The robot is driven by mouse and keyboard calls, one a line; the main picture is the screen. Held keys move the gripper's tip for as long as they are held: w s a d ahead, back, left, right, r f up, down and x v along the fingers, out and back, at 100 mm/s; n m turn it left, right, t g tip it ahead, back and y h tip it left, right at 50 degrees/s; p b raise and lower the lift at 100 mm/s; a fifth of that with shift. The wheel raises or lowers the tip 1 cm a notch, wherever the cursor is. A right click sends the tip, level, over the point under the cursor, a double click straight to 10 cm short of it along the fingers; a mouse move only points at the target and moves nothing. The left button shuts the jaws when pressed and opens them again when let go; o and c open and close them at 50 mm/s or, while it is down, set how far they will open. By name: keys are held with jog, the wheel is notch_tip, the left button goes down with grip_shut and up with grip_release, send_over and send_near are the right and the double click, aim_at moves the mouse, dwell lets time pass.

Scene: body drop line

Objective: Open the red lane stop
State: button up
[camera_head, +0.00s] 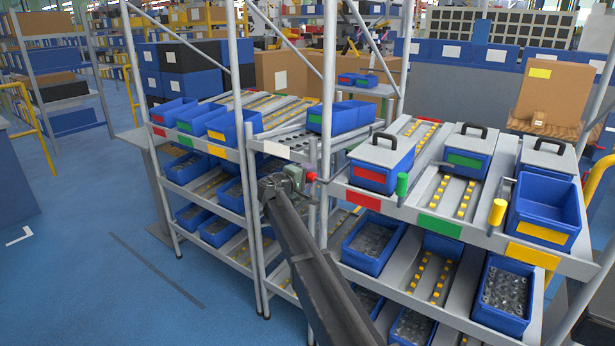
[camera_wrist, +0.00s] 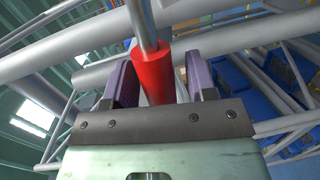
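The red lane stop's handle (camera_head: 310,177) is a red cylinder on a metal rod, at the left front corner of the right rack's top shelf. My gripper (camera_head: 297,178) is at this handle, coming from the left front. In the wrist view the red handle (camera_wrist: 152,72) lies between the two dark purple fingers (camera_wrist: 158,82). The fingers look open, one on each side, with a gap visible on the right; contact on the left is unclear. A lidded blue bin with a red label (camera_head: 382,163) stands in the lane behind the stop.
A green stop handle (camera_head: 402,185) and a yellow one (camera_head: 497,212) stand upright further right along the shelf front. A lidded blue bin with a green label (camera_head: 468,151) and an open blue bin (camera_head: 544,208) are nearby. Rack posts (camera_head: 327,90) stand close to my gripper.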

jog(key=shift+o, duration=0.3)
jog(key=p+v, duration=0.1)
jog(key=v, duration=0.9)
jog(key=shift+s+a, duration=0.2)
jog(key=shift+s, duration=0.15)
jog(key=s+d+f+m+g+y+p, duration=0.1)
jog(key=s+d+f+m+g+y, duration=0.2)
jog(key=s+d+f+g, duration=0.55)
jog(key=s+d+f+m+g+y+p, duration=0.15)
jog(key=s+d, duration=0.45)
jog(key=s, duration=0.8)
jog(key=s+d+m+g+y+p, duration=0.1)
jog(key=s+d+m+y+p, duration=0.1)
jog(key=s+d, duration=0.4)
jog(key=s+d+r+m+g+y+p, duration=0.1)
jog(key=s+d+m+g+y+p, duration=0.1)
jog(key=s+d, duration=0.4)
jog(key=shift+s+d+m+y, duration=0.4)
jog(key=shift+s+y, duration=0.55)
jog(key=shift+s, duration=1.85)
